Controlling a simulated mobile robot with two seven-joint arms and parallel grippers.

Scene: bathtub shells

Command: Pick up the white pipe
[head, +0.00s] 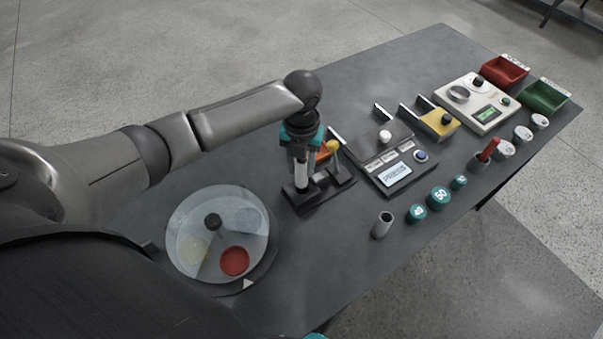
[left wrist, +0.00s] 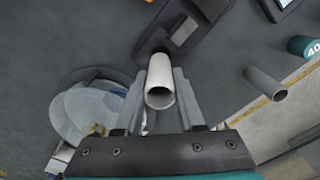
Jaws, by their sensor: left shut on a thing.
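The white pipe (head: 301,176) is a short hollow tube, roughly upright at the black stand base (head: 310,197). My left gripper (head: 302,165) points down and is shut on it. In the left wrist view the pipe (left wrist: 160,75) sits between the two grey fingers, its open end facing the camera. Its far end overlaps the dark base, and I cannot tell whether it touches it. The right gripper's fingers do not show; only a teal bit is at the bottom edge of the head view.
A clear-lidded round dish (head: 190,215) lies left of the stand. A grey tube (head: 383,225) stands near the front edge, beside teal weights (head: 438,197). A button panel (head: 398,177), yellow block (head: 437,124), scale (head: 478,105), red bin (head: 505,73) and green bin (head: 544,97) lie rightward.

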